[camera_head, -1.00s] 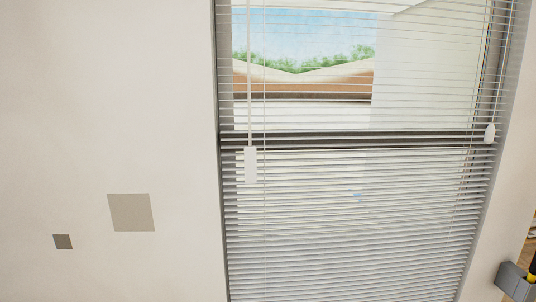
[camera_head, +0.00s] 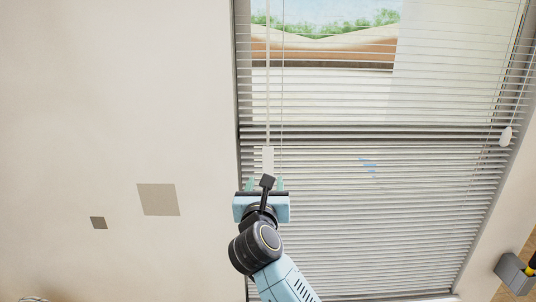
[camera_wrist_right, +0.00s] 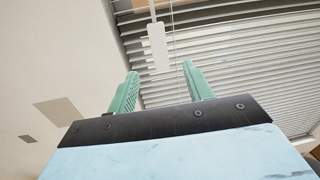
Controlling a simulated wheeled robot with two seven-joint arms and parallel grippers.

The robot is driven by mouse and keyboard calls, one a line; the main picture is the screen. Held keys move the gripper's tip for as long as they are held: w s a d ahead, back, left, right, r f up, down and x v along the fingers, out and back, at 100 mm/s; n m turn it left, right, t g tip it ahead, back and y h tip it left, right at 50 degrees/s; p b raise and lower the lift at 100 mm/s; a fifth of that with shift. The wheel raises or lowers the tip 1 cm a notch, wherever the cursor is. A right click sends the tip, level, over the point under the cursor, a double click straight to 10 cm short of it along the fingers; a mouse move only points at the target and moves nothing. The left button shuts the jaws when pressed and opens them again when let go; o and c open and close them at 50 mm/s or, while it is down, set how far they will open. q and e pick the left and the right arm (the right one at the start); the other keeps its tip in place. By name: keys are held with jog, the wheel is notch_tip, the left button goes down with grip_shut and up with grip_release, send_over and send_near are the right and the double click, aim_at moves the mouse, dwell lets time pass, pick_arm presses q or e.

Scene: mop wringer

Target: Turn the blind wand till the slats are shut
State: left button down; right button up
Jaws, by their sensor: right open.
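The blind wand is a thin pale rod with a white rectangular handle (camera_head: 268,158) at its lower end. It hangs at the left side of the blind (camera_head: 400,215). The slats stand open, with gaps that show the outdoors in the upper part. My right gripper (camera_head: 265,184) is open and empty, just below the handle in the head view. In the right wrist view the wand handle (camera_wrist_right: 158,48) lies ahead of the two green fingertips (camera_wrist_right: 160,70), in line with the gap between them. My left gripper is out of view.
A pull cord with a white tassel (camera_head: 506,136) hangs at the blind's right side. A thin cord hangs just right of the wand. A grey bracket-like object (camera_head: 513,272) is at lower right.

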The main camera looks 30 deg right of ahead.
aim_at(268, 159)
jog(key=shift+m, duration=0.3)
jog(key=x, duration=0.4)
jog(key=p+x, duration=0.1)
jog(key=x, duration=0.3)
jog(key=p+x, duration=0.1)
jog(key=x, duration=0.4)
jog(key=shift+r, duration=0.35)
jog(key=c, duration=1)
